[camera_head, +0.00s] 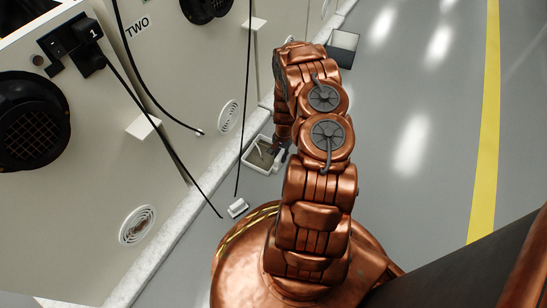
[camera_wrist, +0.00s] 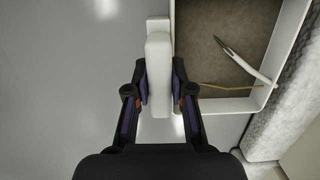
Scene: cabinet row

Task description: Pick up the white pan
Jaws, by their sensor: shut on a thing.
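The white pan (camera_head: 257,167) is a shallow square box on the floor beside the cabinet row, left of my arm in the head view. In the wrist view the white pan (camera_wrist: 225,104) fills the upper right, with a raised white block-like part (camera_wrist: 158,50) along its left side. My gripper (camera_wrist: 160,78) is shut on this part, one finger on each side. In the head view my gripper (camera_head: 282,150) is at the pan's right side, partly hidden by my arm. Inside the pan lie a tool with a white handle (camera_wrist: 242,62) and a thin yellowish strip (camera_wrist: 225,87).
Cream cabinets (camera_head: 170,90) with a pale curb (camera_head: 185,230) stand close on the left. Black cables hang down near the pan. A small white block (camera_head: 237,208) lies on the floor, and a grey box (camera_head: 342,47) stands farther back. The floor at right is clear.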

